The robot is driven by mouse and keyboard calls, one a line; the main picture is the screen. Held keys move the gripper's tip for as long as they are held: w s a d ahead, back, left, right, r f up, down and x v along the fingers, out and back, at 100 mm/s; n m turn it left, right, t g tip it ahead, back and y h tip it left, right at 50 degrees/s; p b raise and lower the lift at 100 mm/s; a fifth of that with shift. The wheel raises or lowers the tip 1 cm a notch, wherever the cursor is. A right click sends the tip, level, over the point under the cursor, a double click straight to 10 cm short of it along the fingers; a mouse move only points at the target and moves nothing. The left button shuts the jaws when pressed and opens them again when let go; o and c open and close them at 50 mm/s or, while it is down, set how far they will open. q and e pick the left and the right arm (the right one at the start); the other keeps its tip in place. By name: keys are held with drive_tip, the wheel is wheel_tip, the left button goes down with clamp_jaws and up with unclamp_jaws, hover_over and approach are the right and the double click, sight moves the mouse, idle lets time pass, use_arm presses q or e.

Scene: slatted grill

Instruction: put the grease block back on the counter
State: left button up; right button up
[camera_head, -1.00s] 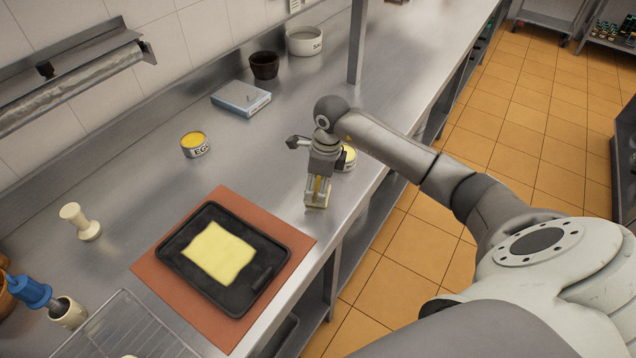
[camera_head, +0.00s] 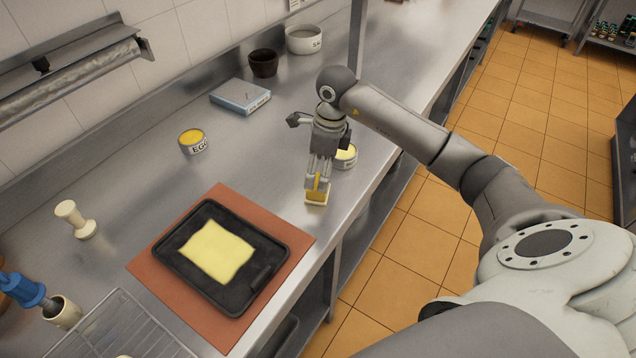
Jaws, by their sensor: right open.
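The grease block (camera_head: 317,196), yellow with a paler, wider base, stands on the steel counter (camera_head: 265,165) just right of the brown mat. My right gripper (camera_head: 318,180) points down directly over it. Its jaws are open, and the fingertips are at the upper part of the block, partly covering it. I cannot tell whether the fingers touch it. My left gripper is out of view.
A black tray (camera_head: 185,263) with a yellow sheet (camera_head: 217,251) lies on the brown mat (camera_head: 150,268). A round tin (camera_head: 346,157) stands close behind my right gripper. An egg tin (camera_head: 193,142) and a blue-grey box (camera_head: 240,97) stand further back. Counter left of the gripper is clear.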

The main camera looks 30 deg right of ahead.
wheel_tip(320, 180, up, 7)
drive_tip(key=b, duration=0.1)
drive_tip(key=shift+s+d, duration=0.25)
drive_tip(key=shift+s, duration=0.1)
drive_tip(key=shift+f, duration=0.1)
